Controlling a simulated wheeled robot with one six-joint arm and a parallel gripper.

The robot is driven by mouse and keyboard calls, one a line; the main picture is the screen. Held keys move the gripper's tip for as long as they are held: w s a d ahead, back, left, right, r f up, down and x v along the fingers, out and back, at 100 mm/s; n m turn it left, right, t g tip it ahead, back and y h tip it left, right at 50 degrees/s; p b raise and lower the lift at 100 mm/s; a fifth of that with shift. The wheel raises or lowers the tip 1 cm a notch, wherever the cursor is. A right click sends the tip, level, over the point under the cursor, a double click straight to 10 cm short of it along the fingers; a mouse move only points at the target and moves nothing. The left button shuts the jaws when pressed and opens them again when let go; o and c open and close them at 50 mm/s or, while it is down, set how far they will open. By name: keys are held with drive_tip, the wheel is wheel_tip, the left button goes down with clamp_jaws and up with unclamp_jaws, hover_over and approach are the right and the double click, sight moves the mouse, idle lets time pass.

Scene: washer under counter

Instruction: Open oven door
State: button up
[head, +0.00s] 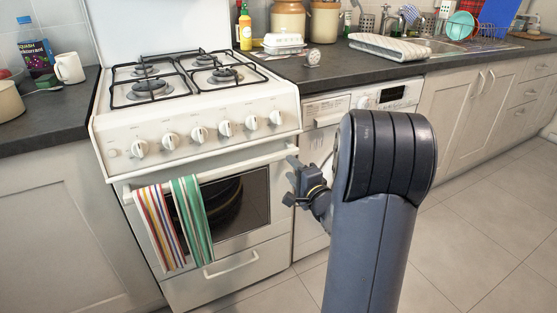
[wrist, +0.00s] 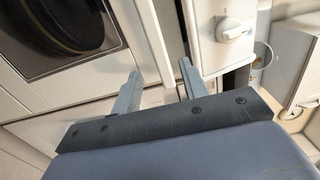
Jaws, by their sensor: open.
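The white oven door (head: 235,238) is closed, with a dark window (head: 236,204) and a long white handle (head: 262,162) along its top. Two striped towels (head: 178,224) hang over the handle's left part. My gripper (head: 292,180) is open at the right end of the handle, in front of the door's right edge. In the wrist view, my gripper's (wrist: 160,70) two fingers are apart. The pale handle bar (wrist: 150,40) runs toward the gap between them. I cannot tell whether they touch it. The oven window (wrist: 60,25) shows at upper left.
The washing machine (head: 312,205) stands right of the oven, partly hidden by my arm. The hob (head: 190,82) is empty. Control knobs (head: 225,128) stick out above the handle. A drawer handle (head: 232,264) is below the door. Tiled floor (head: 495,235) is clear at right.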

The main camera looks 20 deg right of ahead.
sight(280, 158)
drive_tip(key=w+b, duration=0.1)
drive_tip(key=w, duration=0.7)
drive_tip(key=shift+w+a+b, duration=0.15)
drive_tip(key=shift+w+b, duration=0.05)
drive_tip(key=shift+b, duration=0.2)
drive_tip(key=shift+c, duration=0.4)
clamp_jaws()
